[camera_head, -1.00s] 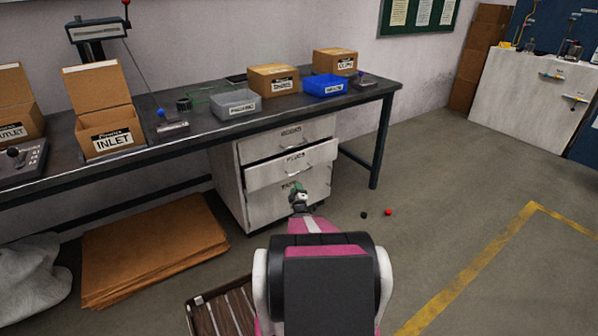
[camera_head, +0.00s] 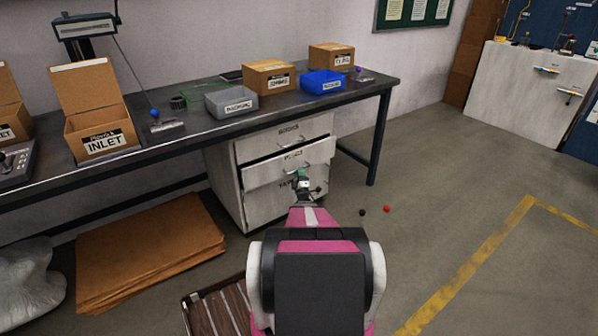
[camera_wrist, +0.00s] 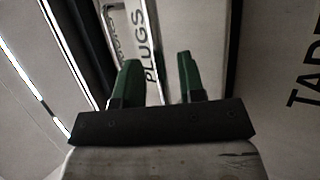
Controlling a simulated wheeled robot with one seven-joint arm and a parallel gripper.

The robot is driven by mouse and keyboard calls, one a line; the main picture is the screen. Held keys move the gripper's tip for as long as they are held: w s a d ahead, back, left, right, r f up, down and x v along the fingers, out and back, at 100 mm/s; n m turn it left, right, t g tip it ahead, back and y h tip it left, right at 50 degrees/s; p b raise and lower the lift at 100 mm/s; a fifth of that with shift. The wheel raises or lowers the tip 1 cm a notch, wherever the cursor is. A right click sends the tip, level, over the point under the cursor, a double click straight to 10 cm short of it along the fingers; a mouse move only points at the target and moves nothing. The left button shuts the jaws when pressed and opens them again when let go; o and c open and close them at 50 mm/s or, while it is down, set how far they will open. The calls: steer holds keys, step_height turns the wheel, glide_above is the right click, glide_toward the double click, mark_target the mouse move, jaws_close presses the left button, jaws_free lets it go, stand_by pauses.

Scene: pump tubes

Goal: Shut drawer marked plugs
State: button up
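The drawer marked PLUGS (camera_head: 262,172) is the middle drawer of a white cabinet under the workbench. It stands partly out, with a dark gap above its front. Its PLUGS label (camera_wrist: 152,60) shows in the wrist view, seen between and beyond my fingers. My gripper (camera_head: 302,176) is in front of the cabinet, close to the drawer's front and covering part of it in the head view.
The drawer above (camera_head: 305,130) looks shut, and the bottom drawer (camera_head: 262,205) sits below. The workbench (camera_head: 205,130) carries boxes and bins. A black and a red ball (camera_head: 386,209) lie on the floor at right. Flat cardboard (camera_head: 150,245) lies at left. The floor at right is mostly clear.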

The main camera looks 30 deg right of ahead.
mark_target(294, 166)
steer(key=shift+x, duration=1.05)
jaws_close()
steer(key=shift+w+a, duration=0.2)
steer(key=shift+w, duration=2.05)
jaws_free()
